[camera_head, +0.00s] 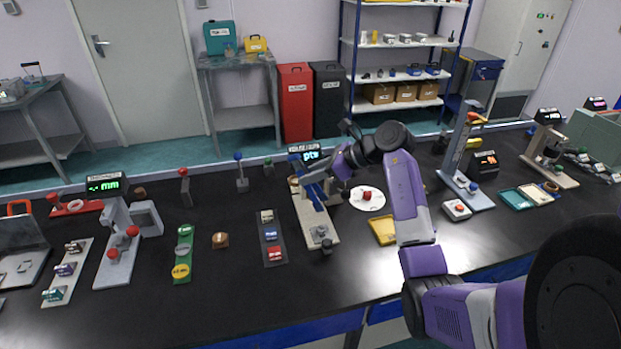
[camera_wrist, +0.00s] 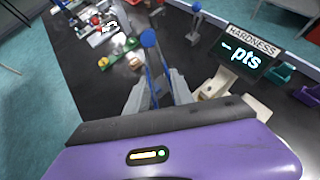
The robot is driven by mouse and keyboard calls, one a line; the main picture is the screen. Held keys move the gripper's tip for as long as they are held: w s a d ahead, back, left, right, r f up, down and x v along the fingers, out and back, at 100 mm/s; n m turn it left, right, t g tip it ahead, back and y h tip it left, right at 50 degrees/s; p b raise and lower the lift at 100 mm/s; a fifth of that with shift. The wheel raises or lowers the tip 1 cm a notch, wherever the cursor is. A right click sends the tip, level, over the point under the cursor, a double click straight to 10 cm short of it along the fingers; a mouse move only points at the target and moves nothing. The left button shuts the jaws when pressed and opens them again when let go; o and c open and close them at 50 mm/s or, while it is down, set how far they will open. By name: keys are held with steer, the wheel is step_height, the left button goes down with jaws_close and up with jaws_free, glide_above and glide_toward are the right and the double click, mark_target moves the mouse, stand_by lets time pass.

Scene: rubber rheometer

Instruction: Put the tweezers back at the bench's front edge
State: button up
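My gripper (camera_head: 316,180) is over the hardness tester near the middle of the bench. In the wrist view its two grey fingers (camera_wrist: 156,75) are apart. The bench's front edge (camera_head: 300,323) runs along the bottom of the head view.
A sample strip (camera_head: 271,252) and a green strip (camera_head: 184,246) lie left of the tester. A white round plate (camera_head: 368,203) and a yellow tray (camera_head: 381,231) lie to its right. The thickness gauge (camera_head: 118,250) stands farther left. The front strip of black bench top (camera_head: 235,310) is clear.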

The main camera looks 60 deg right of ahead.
step_height(320, 180, up, 2)
steer(key=shift+r, duration=0.15)
